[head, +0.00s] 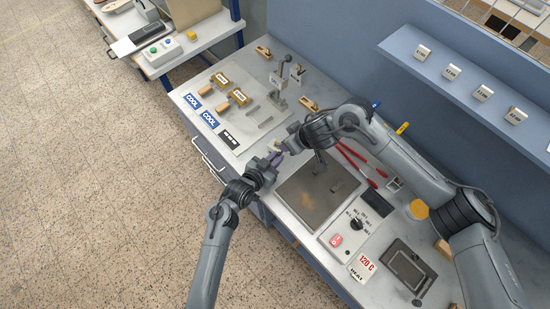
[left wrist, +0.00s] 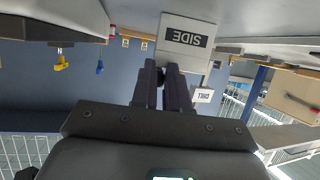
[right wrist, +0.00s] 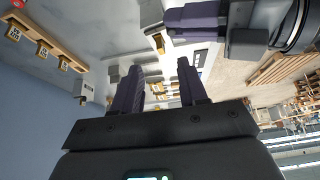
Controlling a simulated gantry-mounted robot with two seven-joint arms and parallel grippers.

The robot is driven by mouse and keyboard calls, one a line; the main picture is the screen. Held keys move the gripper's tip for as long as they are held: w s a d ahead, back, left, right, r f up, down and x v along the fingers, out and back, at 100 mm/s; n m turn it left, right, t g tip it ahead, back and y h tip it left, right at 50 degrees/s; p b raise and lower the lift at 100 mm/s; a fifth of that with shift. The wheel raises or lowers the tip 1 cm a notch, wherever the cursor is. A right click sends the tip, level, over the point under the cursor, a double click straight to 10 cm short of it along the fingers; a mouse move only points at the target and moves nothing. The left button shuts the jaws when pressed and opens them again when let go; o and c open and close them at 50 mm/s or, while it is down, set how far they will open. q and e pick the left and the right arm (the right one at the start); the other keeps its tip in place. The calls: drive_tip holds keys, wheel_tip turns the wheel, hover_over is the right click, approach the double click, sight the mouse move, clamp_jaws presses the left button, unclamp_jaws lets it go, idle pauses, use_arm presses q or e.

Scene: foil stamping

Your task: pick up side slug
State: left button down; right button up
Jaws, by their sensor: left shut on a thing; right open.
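The side slug is a pale grey block with a dark SIDE label, upside down at the tips of my left gripper in the left wrist view (left wrist: 187,40). In the right wrist view the slug (right wrist: 151,14) shows a small brass-coloured part below it. My left gripper (head: 274,156) is shut on the slug and holds it above the bench's front edge. It also enters from the right in the right wrist view (right wrist: 168,20). My right gripper (right wrist: 160,85) is open, with nothing between its fingers, close to the left one. In the head view the arms partly hide the slug.
A dark hot plate (head: 316,193) and a control box (head: 352,228) lie to the right. Red-handled tongs (head: 357,165) lie behind the plate. A wall shelf (head: 460,82) holds several labelled blocks.

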drive_tip(key=shift+c, duration=0.4)
drive_tip(key=c, duration=0.4)
drive_tip(key=n+t+y, duration=0.2)
drive_tip(key=t+y, duration=0.1)
drive_tip(key=y, duration=0.3)
approach(278, 143)
drive_tip(key=shift+x, duration=3.95)
